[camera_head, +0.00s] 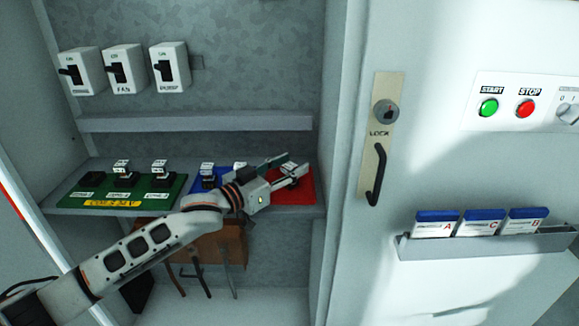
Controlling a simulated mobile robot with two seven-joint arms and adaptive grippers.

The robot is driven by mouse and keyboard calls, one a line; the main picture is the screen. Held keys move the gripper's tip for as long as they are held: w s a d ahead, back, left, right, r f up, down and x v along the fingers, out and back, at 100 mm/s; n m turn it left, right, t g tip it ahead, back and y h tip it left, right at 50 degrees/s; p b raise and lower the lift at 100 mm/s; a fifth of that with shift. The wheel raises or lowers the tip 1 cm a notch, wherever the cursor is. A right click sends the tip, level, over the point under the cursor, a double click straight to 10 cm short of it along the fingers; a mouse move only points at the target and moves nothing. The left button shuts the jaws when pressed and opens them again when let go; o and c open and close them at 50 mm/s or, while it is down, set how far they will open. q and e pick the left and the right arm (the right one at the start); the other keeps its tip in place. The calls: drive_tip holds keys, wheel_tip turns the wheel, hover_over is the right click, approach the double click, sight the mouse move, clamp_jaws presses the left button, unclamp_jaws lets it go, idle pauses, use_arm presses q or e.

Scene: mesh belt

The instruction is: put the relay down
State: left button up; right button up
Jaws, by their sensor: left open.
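My left gripper (288,168) is open over the red mat (303,190) at the right end of the shelf. A small pale and dark piece shows by its fingers, but I cannot tell whether it is a relay or part of a finger. Relays with white labelled tops stand on the green mat, one in the middle (123,172) and one to its right (160,171). Another relay (207,172) stands on the blue mat (195,187), which my arm partly hides. A black socket (92,179) at the left of the green mat (68,199) has no relay on it. My right gripper is out of view.
Several white switches, one marked FAN (123,68), hang on the back wall above a grey ledge (200,123). A brown holder (215,246) with tools hangs below the shelf (310,212). The cabinet door (440,160) on the right carries buttons and a card tray (490,246).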

use_arm(q)
drive_tip(key=v, duration=1.2)
drive_tip(key=shift+r+p, duration=0.2)
drive_tip(key=shift+p, duration=0.15)
